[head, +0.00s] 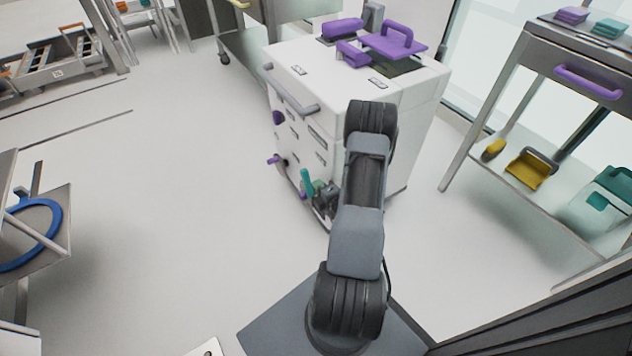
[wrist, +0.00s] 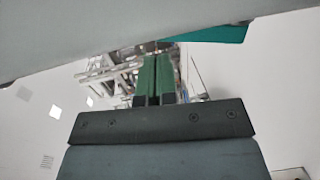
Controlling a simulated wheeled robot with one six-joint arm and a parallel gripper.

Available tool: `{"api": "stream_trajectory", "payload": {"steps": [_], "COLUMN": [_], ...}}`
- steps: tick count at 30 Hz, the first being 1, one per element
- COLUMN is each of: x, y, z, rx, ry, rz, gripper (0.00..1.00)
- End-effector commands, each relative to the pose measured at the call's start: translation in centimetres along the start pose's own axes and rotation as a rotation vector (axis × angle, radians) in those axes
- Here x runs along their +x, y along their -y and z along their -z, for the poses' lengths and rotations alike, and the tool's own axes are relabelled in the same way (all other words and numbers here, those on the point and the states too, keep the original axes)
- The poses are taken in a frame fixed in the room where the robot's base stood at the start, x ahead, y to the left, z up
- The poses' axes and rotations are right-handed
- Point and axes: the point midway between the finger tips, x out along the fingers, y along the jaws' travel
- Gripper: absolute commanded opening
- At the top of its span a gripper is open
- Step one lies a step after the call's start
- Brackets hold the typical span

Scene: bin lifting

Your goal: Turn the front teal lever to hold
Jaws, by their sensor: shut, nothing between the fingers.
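The teal lever (head: 307,183) stands roughly upright, low on the front of the white machine (head: 292,130). In the wrist view a teal surface (wrist: 215,34), probably the lever close up, crosses the upper right, partly cut off by a pale surface above it. My gripper (head: 320,187) is low at the machine's front, just right of the lever. In the wrist view my gripper (wrist: 157,62) shows two green fingers pressed together with nothing between them. The teal surface lies beyond and right of the fingertips. I cannot tell whether they touch. My arm hides part of the machine's front.
A purple lever (head: 273,160) juts out left of the teal one, and a grey bar handle (head: 290,95) crosses the machine's front above. A cart (head: 565,130) with a purple handle stands at right. The floor (head: 190,200) left of the machine is clear.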

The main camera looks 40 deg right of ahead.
Motion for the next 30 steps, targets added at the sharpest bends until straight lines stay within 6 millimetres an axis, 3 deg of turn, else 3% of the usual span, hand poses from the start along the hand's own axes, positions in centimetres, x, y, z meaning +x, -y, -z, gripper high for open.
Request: {"api": "stream_trajectory", "payload": {"steps": [6,13,19,30], "x": [-4.4,-7.5,-8.7,-8.8], "y": [-1.6,-2.4,-2.7,-2.7], "z": [-0.1,-0.1,-0.1,0.0], "rx": [0.004,0.002,0.0,0.0], "ry": [0.007,0.006,0.002,0.002], "rz": [0.001,0.001,0.0,-0.001], "gripper": [0.0,0.0,0.0,0.0]}}
